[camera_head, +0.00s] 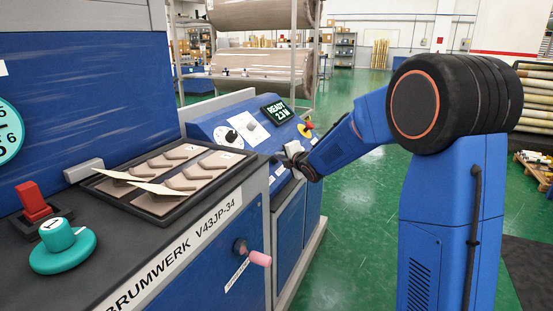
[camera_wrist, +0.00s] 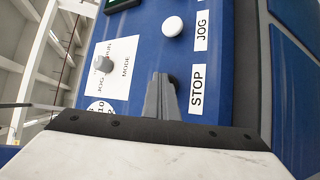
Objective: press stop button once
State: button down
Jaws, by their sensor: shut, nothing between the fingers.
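The blue control panel (camera_head: 205,127) slopes on top of the machine. In the wrist view, a white STOP label (camera_wrist: 197,90) is on the panel right of my gripper (camera_wrist: 160,76). Beside the label, a dark round button (camera_wrist: 173,79) shows only in part behind the fingertips. My gripper is shut and empty, with its tips over or very close to this button; I cannot tell whether they touch. In the head view my gripper (camera_head: 289,152) is at the panel's front edge, and I cannot make out the stop button there.
A white button (camera_wrist: 173,26) sits by the JOG label (camera_wrist: 201,30). A mode knob (camera_wrist: 104,64) is on a white plate. The display (camera_head: 275,112) reads READY 2.3 M. A red and yellow button (camera_head: 307,128) is behind my gripper. A black tray (camera_head: 128,203) lies left.

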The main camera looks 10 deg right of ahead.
jog(key=shift+w+a+f, duration=0.1)
jog(key=shift+f, duration=0.1)
jog(key=shift+r, duration=0.15)
dwell(0.5)
jog(key=shift+s+d+r, duration=0.5)
jog(key=shift+d+r, duration=0.15)
jog(key=shift+r, duration=0.2)
jog(key=d+r, duration=0.1)
jog(key=s+r, duration=0.1)
jog(key=s+d+r, duration=0.1)
jog(key=r, duration=0.1)
jog(key=shift+d, duration=0.3)
dwell(0.6)
